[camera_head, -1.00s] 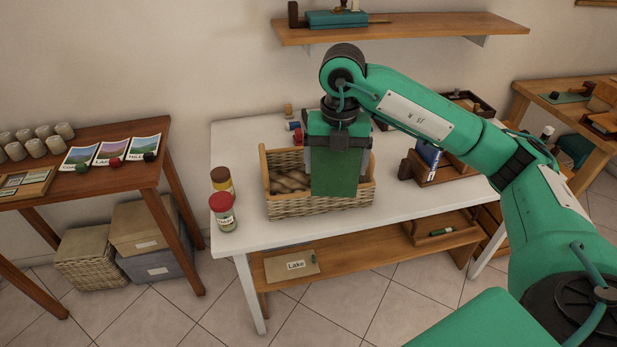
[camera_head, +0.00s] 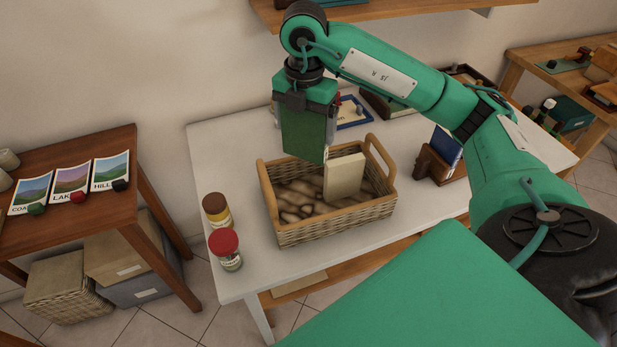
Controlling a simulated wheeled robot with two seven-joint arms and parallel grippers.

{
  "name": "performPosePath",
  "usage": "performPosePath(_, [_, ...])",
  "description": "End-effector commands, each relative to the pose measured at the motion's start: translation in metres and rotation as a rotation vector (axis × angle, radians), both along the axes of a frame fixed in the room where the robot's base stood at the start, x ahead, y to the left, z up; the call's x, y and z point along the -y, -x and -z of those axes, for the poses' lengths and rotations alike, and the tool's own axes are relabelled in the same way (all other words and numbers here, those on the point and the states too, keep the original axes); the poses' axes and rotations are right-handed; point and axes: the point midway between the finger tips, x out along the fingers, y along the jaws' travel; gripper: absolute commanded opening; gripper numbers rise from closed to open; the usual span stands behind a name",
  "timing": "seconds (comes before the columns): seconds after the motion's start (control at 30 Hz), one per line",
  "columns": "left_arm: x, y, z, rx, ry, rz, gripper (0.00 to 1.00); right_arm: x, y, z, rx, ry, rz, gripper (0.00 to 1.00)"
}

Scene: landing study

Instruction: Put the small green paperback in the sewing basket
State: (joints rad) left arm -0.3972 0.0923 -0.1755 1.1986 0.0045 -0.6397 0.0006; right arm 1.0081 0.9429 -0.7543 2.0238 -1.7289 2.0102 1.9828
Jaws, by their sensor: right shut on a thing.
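The small green paperback (camera_head: 303,137) hangs upright, cover towards me, below my right gripper (camera_head: 307,100), which is shut on its top end. The sewing basket (camera_head: 338,222) is a wicker box with wooden handles on the white table. The paperback shows over the basket's back left part, its lower edge near the back rim. I cannot tell whether it is over the opening or just behind it. A cream block-like thing (camera_head: 344,178) stands in the basket on a brown patterned lining (camera_head: 297,197). My left gripper is not in view.
Two jars, one brown-lidded (camera_head: 217,211) and one red-lidded (camera_head: 225,250), stand left of the basket on the white table (camera_head: 215,155). A wooden holder with a blue book (camera_head: 446,150) stands to the right. A blue-framed thing (camera_head: 353,112) lies behind.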

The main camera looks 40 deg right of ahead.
Motion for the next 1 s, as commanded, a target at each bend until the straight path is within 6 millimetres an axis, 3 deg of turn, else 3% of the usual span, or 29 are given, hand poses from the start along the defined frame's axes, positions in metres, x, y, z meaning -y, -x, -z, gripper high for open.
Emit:
performPosePath(0.3, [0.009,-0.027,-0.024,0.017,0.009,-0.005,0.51,-0.001,0.001,0.065,-0.005,-0.003,-0.002,0.64])
performPosePath(0.5, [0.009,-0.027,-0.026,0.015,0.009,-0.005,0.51,0.000,0.001,0.110,-0.005,0.001,0.000,0.64])
performPosePath(0.87, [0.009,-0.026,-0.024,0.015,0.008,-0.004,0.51,0.000,0.001,0.145,-0.002,0.000,-0.001,0.64])
performPosePath(1.0, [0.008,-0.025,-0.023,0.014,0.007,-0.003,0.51,0.000,0.001,0.167,-0.004,0.000,-0.001,0.64])
